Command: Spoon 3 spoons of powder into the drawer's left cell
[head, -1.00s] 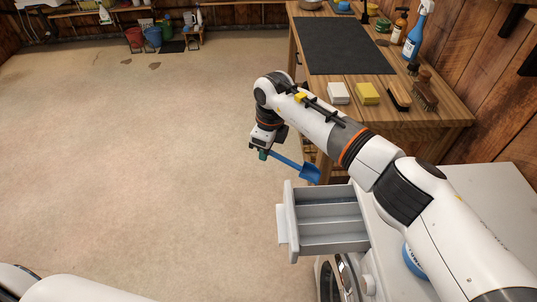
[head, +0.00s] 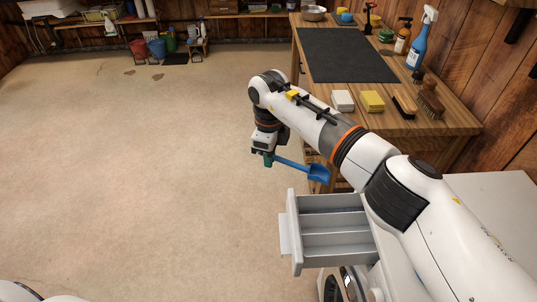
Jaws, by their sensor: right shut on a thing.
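My right gripper (head: 267,160) is shut on the handle of a blue scoop (head: 318,173). The scoop points right, its bowl just beyond the far side of the drawer in the picture. I cannot tell whether powder is in the bowl. The pale grey drawer (head: 297,258) is pulled open from the white machine, and dividers split it into long cells. The cells that show look empty. My right arm covers the drawer's right end. No powder container shows now. My left gripper is out of view.
A wooden table (head: 448,125) stands beyond the drawer. It bears a black mat (head: 345,55), a white block (head: 343,100), a yellow sponge (head: 372,101), brushes (head: 430,103) and a blue spray bottle (head: 421,40). The floor (head: 130,180) to the left is clear.

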